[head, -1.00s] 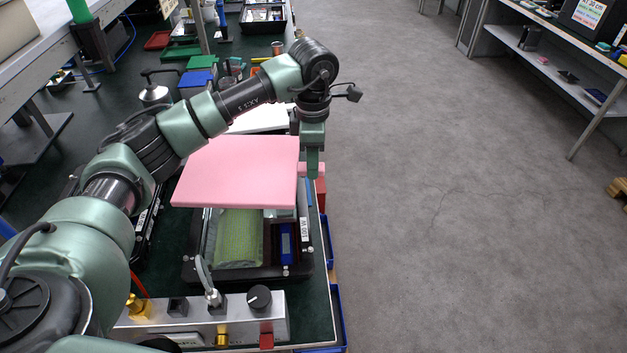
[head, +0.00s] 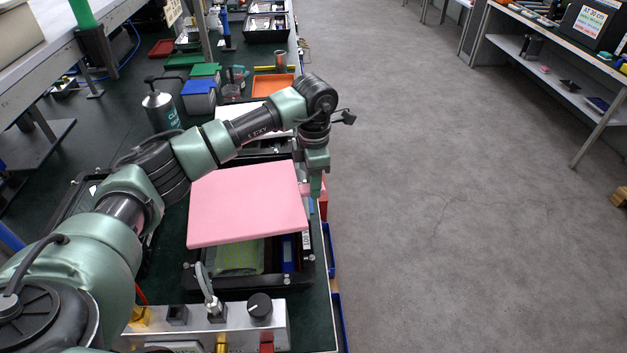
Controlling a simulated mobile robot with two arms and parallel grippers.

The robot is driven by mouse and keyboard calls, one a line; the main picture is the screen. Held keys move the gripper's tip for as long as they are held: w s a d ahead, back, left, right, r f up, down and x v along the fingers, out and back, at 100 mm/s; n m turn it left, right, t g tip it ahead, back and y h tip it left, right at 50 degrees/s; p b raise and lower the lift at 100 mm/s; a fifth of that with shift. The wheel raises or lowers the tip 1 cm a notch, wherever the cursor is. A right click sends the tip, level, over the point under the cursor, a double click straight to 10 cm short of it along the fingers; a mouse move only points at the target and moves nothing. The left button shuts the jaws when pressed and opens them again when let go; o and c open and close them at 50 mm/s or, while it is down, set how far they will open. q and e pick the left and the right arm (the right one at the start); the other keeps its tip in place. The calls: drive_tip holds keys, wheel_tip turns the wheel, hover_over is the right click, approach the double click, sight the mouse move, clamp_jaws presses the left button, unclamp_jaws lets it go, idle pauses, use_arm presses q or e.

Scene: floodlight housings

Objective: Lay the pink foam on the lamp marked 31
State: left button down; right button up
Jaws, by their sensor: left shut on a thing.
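The pink foam (head: 248,205) is a flat square sheet in the middle of the head view. My left gripper (head: 308,188) is at its right edge, shut on it. The foam is over a black-framed lamp housing (head: 300,277) and hides most of it. The housing's near part shows, with a yellow-green panel (head: 240,257) and a blue part inside. I cannot read a number 31 on it. Whether the foam touches the housing is not clear. My right gripper is not in view.
A silver control box (head: 190,330) with a black knob stands at the near edge. Open floor lies to the right.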

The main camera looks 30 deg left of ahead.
use_arm(q)
drive_tip(key=shift+w+d+f, duration=0.1)
wheel_tip(320, 180, down, 6)
drive_tip(key=b, duration=0.5)
drive_tip(key=shift+f, duration=0.25)
drive_tip(key=c, duration=1)
unclamp_jaws()
